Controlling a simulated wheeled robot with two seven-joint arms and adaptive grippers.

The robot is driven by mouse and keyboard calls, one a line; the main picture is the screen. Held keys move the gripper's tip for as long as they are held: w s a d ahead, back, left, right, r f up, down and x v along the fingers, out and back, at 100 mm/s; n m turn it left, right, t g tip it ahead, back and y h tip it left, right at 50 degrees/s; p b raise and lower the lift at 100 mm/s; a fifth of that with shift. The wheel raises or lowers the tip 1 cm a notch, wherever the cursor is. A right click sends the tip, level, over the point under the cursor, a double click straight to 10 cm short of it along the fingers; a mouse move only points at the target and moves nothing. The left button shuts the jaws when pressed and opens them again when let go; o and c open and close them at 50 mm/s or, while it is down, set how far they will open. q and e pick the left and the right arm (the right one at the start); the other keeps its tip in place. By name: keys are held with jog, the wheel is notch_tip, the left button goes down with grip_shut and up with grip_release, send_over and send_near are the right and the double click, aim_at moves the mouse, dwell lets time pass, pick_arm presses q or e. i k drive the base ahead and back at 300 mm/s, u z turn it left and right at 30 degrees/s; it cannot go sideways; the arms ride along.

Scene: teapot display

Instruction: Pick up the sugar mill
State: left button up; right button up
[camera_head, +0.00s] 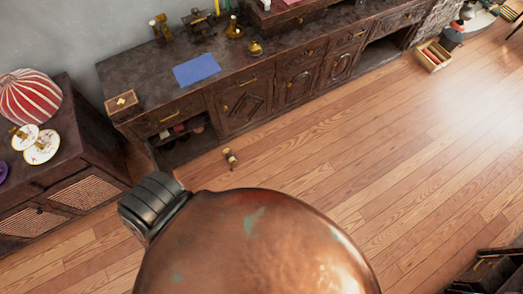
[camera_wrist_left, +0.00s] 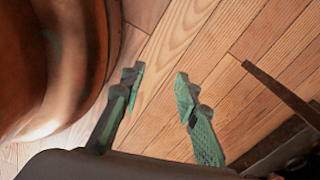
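A small cream-and-gold mill-shaped item (camera_head: 230,157) lies on the wooden floor in front of the long dark cabinet. Small upright gold-and-cream pieces that look like mills (camera_head: 160,28) stand at the back of the cabinet top. They are too small to tell which is the sugar mill. My left gripper (camera_wrist_left: 158,76) is open and empty in the left wrist view, with bare floor beyond its fingers. None of these items shows between the fingers. I cannot make out either gripper in the head view, where a large copper form covers the lower middle.
The long cabinet (camera_head: 238,105) carries a blue sheet (camera_head: 196,69), a small wooden box (camera_head: 122,103) and brass pieces. A side cabinet at left holds a red striped shade (camera_head: 28,96) and plates (camera_head: 41,147). A crate (camera_head: 433,56) stands far right.

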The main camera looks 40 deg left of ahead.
aim_at(230, 156)
jog(key=z, duration=0.25)
jog(key=i, duration=1.45)
jog(key=u, duration=2.6)
